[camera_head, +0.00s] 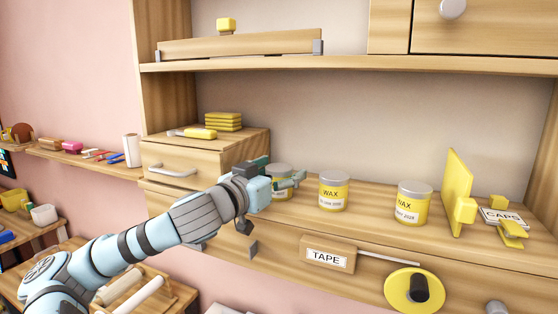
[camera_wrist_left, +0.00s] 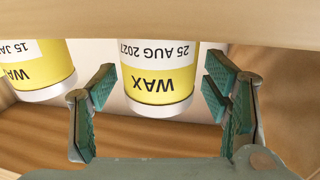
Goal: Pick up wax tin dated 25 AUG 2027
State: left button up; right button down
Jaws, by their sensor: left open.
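The wax tin dated 25 AUG 2027 (camera_wrist_left: 158,75) has a yellow and white label and appears upside down in the left wrist view. In the head view it is the leftmost tin (camera_head: 279,169) on the shelf, partly hidden by my left gripper (camera_head: 286,182). My left gripper also shows in the left wrist view (camera_wrist_left: 160,90). It is open, with one green-padded finger on each side of the tin. My right gripper is not in view.
A second wax tin (camera_head: 333,191) stands close on the right, and a third wax tin (camera_head: 413,204) farther right. A small drawer unit (camera_head: 190,160) stands left of the tins. A tape holder (camera_head: 327,257) juts out below the shelf edge. An upper shelf (camera_head: 350,64) runs overhead.

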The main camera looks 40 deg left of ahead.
pick_arm(q)
jog(key=shift+w+f, duration=0.1)
jog(key=shift+f, duration=0.05)
jog(key=c, duration=1.3)
